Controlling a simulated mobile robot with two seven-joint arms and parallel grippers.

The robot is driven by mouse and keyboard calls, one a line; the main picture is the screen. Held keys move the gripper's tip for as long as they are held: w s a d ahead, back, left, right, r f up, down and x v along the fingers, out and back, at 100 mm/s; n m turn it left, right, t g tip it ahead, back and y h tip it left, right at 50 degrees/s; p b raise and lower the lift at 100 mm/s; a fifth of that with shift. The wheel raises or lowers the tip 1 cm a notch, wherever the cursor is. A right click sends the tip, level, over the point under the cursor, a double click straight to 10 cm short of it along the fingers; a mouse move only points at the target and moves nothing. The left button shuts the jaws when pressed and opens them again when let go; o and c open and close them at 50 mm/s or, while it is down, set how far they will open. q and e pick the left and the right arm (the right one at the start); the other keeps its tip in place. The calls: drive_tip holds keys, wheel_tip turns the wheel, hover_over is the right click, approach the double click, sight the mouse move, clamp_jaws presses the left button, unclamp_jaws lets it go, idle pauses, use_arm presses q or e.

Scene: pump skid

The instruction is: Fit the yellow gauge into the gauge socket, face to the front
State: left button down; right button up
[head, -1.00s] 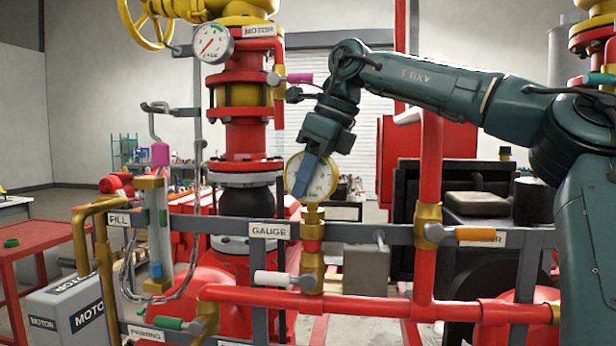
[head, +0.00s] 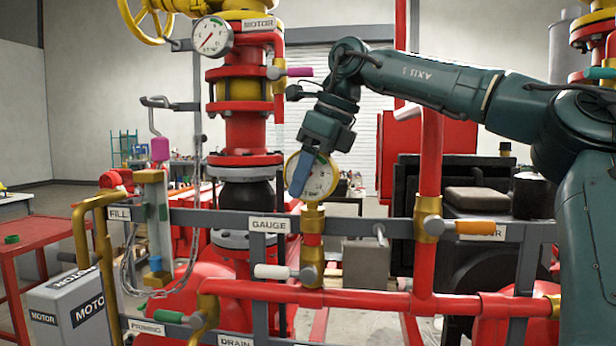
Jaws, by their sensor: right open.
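The yellow-rimmed gauge (head: 322,180) stands upright on top of the brass gauge socket (head: 312,215), with its white dial facing me. The socket tops a red and brass pipe just right of the GAUGE label (head: 269,225). My right gripper (head: 300,183) comes down from above in front of the gauge; its blue finger covers the left part of the dial. The jaws are open, and I cannot tell whether a finger touches the gauge. The joint between gauge stem and socket is small in the picture. My left gripper is not in view.
A grey rail (head: 365,230) crosses behind the socket pipe. A white-handled valve (head: 272,271) sits below it and a grey box (head: 367,265) to the right. A thick red pipe (head: 429,170) rises at right. Another white gauge (head: 211,38) is at upper left.

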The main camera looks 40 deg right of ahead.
drive_tip(key=p+v, duration=0.2)
drive_tip(key=v, duration=0.9)
drive_tip(key=shift+r, duration=0.15)
drive_tip(key=shift+s+d+r, duration=0.1)
drive_tip(key=shift+r, duration=0.2)
drive_tip(key=shift+s+r, duration=0.25)
drive_tip(key=shift+r, duration=0.35)
drive_tip(key=shift+d, duration=0.1)
